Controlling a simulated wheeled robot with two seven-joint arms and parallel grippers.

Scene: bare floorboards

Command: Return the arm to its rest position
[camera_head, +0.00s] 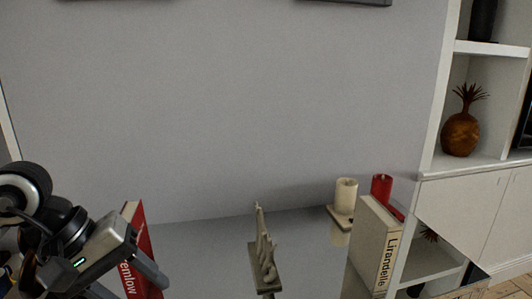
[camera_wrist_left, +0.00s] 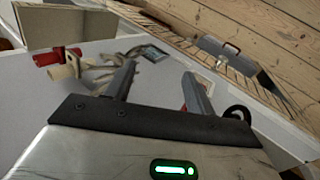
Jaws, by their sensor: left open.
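My left gripper (camera_head: 150,272) is at the lower left of the head view, beside a red book (camera_head: 143,240) that stands upright. In the left wrist view my left gripper (camera_wrist_left: 161,76) has its two fingers spread apart with nothing held between them. A bit of red shows by the right finger there; I cannot tell whether it touches. My right gripper is in neither view.
A grey hand-like figure (camera_head: 264,262) stands mid-surface. To its right are a cream candle (camera_head: 346,188), a red candle (camera_head: 381,186) and an upright cream book (camera_head: 372,245). A white shelf unit (camera_head: 470,190) holds a brown pineapple-shaped ornament (camera_head: 461,134). Surface between red book and figure looks clear.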

